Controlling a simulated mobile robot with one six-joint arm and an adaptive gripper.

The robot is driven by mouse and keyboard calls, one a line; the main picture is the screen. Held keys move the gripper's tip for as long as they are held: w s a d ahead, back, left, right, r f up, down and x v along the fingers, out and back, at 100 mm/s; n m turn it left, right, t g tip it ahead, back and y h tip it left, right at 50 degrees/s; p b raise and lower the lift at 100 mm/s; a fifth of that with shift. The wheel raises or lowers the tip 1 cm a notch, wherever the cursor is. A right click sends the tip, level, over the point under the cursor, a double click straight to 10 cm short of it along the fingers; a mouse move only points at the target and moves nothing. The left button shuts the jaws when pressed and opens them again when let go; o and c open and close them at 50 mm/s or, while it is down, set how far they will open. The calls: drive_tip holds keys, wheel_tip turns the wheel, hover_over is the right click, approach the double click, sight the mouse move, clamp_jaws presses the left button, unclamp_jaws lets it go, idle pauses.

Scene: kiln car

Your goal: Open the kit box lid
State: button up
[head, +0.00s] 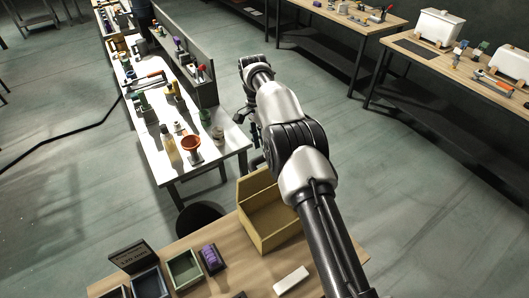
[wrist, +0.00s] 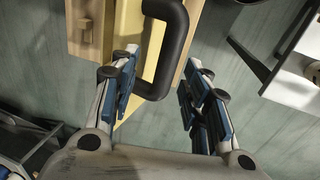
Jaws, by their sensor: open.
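The tan kit box (head: 268,234) sits on the near wooden table in the head view. Its inside looks exposed, and a tan panel that appears to be its lid (head: 254,186) stands up at the far side. In the wrist view a dark U-shaped handle (wrist: 178,50) sticks out from the tan panel (wrist: 128,28). My gripper (wrist: 160,62) is open, with the handle's outer bar between or just beyond its fingers. I cannot tell whether a finger touches it. My arm hides the gripper's contact area in the head view.
A white block (head: 291,280), a purple item (head: 209,257) and small trays (head: 184,268) lie on the near table, beside a dark sign (head: 130,256). A white bench (head: 218,150) crowded with several items stands beyond the box. Open floor lies left.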

drive_tip(key=shift+s+d+v, duration=0.15)
drive_tip(key=shift+s+v, duration=0.05)
drive_tip(key=shift+v, duration=0.85)
drive_tip(key=shift+s+d+v, duration=0.1)
drive_tip(key=shift+s+v, duration=0.1)
drive_tip(key=shift+v, duration=0.9)
drive_tip(key=shift+r, duration=0.1)
drive_tip(key=shift+r, duration=0.2)
drive_tip(key=s+d+r+n+t+b, duration=0.1)
drive_tip(key=s+d+r+n+b, duration=0.15)
drive_tip(key=r, duration=0.35)
drive_tip(key=s+d+r+n+t+b, duration=0.1)
drive_tip(key=d+r, duration=0.2)
drive_tip(key=r, duration=0.2)
drive_tip(key=s+d+r+n+t+y+b, duration=0.1)
drive_tip(key=s+d+r+n+t+b, duration=0.3)
drive_tip(key=s, duration=0.8)
drive_tip(key=s+d+f+n+b, duration=0.1)
drive_tip(key=s+d+f, duration=0.1)
drive_tip(key=s, duration=0.6)
drive_tip(key=s+d+f+n+b, duration=0.1)
drive_tip(key=s+d+f+b, duration=0.1)
drive_tip(key=s+f, duration=0.3)
drive_tip(key=s+d+f+n+t+b, duration=0.1)
drive_tip(key=s+f, duration=0.3)
drive_tip(key=s, duration=0.7)
drive_tip(key=shift+d+n, duration=0.35)
drive_tip(key=shift+d, duration=0.1)
